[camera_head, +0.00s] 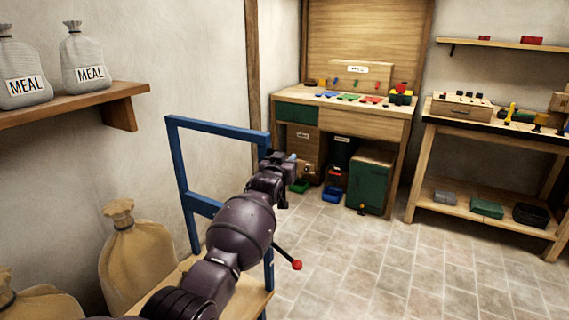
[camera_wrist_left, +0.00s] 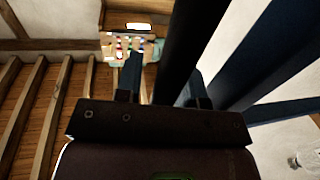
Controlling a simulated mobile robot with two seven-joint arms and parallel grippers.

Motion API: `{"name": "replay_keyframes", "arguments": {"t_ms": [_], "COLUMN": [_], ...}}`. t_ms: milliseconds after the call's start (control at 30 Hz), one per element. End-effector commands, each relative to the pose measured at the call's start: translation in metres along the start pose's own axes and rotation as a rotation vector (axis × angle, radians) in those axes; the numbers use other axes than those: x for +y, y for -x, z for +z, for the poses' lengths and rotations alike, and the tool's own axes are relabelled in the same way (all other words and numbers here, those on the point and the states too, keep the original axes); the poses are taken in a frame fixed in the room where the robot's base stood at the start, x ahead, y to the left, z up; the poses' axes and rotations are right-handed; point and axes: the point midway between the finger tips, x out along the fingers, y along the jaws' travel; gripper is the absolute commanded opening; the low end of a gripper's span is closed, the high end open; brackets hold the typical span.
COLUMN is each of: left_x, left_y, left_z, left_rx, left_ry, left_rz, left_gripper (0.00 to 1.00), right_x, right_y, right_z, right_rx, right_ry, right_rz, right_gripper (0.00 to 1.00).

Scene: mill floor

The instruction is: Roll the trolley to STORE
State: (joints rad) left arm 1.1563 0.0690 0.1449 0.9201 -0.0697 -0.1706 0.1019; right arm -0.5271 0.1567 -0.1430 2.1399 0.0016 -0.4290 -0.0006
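The trolley has a blue upright frame (camera_head: 186,180) and a pale wooden deck (camera_head: 257,296), and stands along the left wall. A tan sack (camera_head: 137,258) shows beside my arm, with part of another sack (camera_head: 38,303) at the lower left; my arm hides part of the deck. My left gripper (camera_head: 285,165) is at the frame's right-hand post. In the left wrist view its fingers (camera_wrist_left: 163,88) are apart, with a dark post (camera_wrist_left: 182,45) between them and a gap at the left finger. My right gripper is not in view. No STORE sign is readable.
A red-knobbed lever (camera_head: 297,265) sticks out right of my arm. A wall shelf (camera_head: 85,106) with MEAL sacks overhangs at left. A workbench (camera_head: 350,109) with bins and a green box (camera_head: 370,182) stands at back, another bench (camera_head: 485,133) at right. The tiled floor at lower right is clear.

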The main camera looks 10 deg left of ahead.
Motion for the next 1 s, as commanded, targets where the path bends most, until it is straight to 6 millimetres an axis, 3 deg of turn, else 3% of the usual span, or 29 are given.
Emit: {"name": "replay_keyframes", "arguments": {"t_ms": [467, 800, 1000], "left_x": [0.0, 0.0, -0.001], "left_y": [0.007, 0.045, 0.07], "left_z": [0.002, -0.003, -0.002], "left_rx": [-0.003, 0.0, 0.0], "left_ry": [0.0, -0.001, 0.0], "left_rz": [0.0, 0.0, -0.001], "left_gripper": [0.44, 0.44, 0.44], "right_x": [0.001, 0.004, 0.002], "right_y": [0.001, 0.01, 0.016], "right_z": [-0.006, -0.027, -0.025], "right_rx": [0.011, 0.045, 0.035], "right_ry": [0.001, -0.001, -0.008], "right_rz": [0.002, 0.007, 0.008], "right_gripper": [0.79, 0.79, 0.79]}}
